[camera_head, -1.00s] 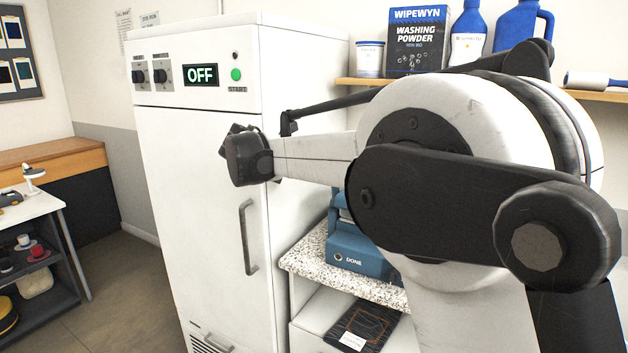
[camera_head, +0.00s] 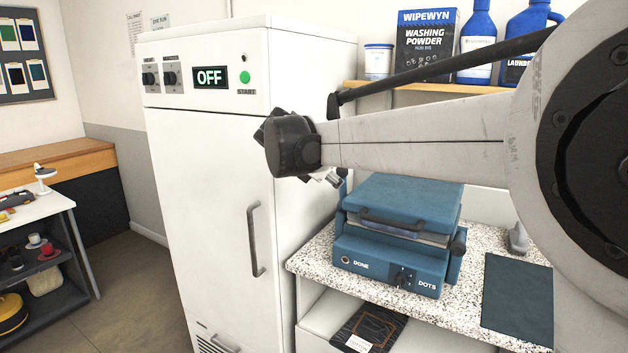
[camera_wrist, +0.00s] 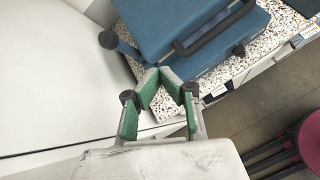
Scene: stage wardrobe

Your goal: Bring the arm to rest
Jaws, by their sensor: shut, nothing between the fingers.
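My gripper (camera_wrist: 161,80) shows in the wrist view with its green-lined fingers shut and nothing between them. It is over the front left corner of the speckled counter, beside the blue press. In the head view the gripper is mostly hidden behind the dark wrist end of my arm. That wrist end is in front of the white cabinet's right edge, and my pale forearm reaches across the right half of the view.
The white cabinet (camera_head: 205,170) has a display reading OFF. The blue press (camera_head: 405,205) sits closed on the speckled counter (camera_head: 465,262), with a dark mat (camera_head: 517,300) to its right. A shelf (camera_head: 437,88) holds a washing powder box (camera_head: 425,45) and bottles. Floor at the left is clear.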

